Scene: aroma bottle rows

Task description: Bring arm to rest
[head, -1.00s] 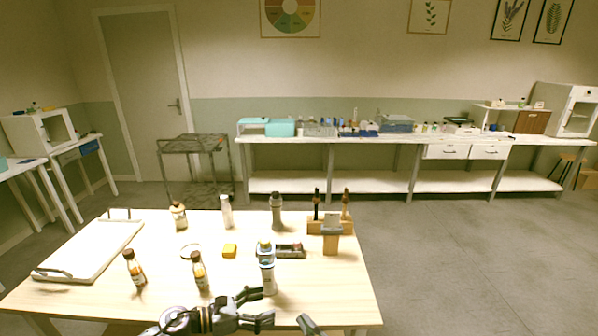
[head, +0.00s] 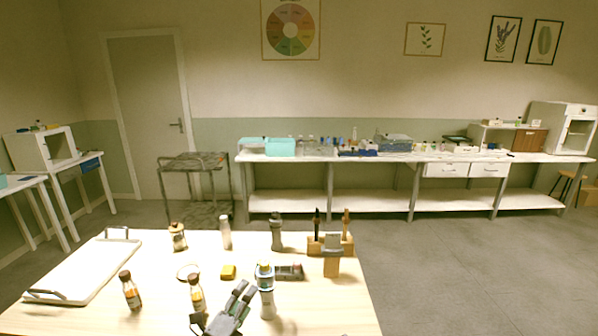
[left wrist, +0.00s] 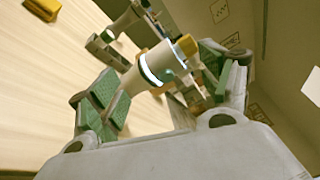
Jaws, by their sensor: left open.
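My left gripper (head: 241,297) is at the front of the wooden table (head: 335,315), beside the white bottle with a blue band and yellowish cap (head: 267,292). In the left wrist view the open fingers of my left gripper (left wrist: 165,95) spread wide, and the banded bottle (left wrist: 155,72) shows between and beyond them. I cannot tell from this view whether they touch it. In the head view the bottle stands upright on the table.
Two amber bottles (head: 131,291) (head: 197,294) stand at the front left. Farther back are a cork-topped jar (head: 178,237), a white bottle (head: 225,233) and a grey bottle (head: 277,232). A yellow block (head: 228,272), a wooden holder (head: 331,245) and a white tray (head: 82,271) also occupy the table.

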